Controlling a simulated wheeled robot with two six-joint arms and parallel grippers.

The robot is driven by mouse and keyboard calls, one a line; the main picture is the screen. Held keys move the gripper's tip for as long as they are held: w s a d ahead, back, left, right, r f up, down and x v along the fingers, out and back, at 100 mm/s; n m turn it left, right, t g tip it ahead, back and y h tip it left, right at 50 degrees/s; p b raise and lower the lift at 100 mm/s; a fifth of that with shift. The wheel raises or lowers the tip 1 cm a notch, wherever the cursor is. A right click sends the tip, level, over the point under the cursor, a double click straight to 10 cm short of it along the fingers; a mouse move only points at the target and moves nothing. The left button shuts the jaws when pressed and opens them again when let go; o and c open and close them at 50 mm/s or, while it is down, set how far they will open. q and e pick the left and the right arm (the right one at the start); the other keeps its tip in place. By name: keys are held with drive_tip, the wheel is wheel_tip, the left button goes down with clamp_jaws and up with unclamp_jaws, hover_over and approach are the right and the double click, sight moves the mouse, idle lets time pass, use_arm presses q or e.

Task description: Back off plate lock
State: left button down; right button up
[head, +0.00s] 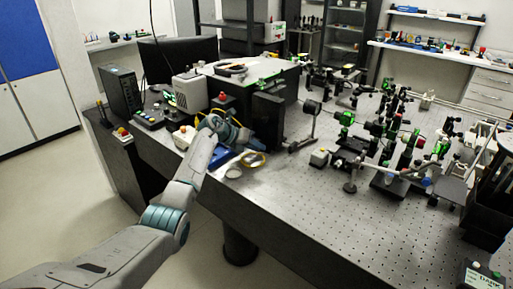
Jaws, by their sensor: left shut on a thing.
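My left arm comes in from the lower left and reaches over the front edge of the bench. Its gripper (214,122) is at the left part of the bench, beside a dark upright box (268,120). The gripper is shut on a small part there, which I take to be the plate lock. The fingertips and the lock are too small and too covered by my wrist to make out. My right gripper is not in view.
Optics on posts (400,150) crowd the right of the perforated bench (300,205). The bench's front middle is clear.

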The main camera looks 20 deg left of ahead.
use_arm(q)
drive_tip(key=c, duration=1.4)
unclamp_jaws()
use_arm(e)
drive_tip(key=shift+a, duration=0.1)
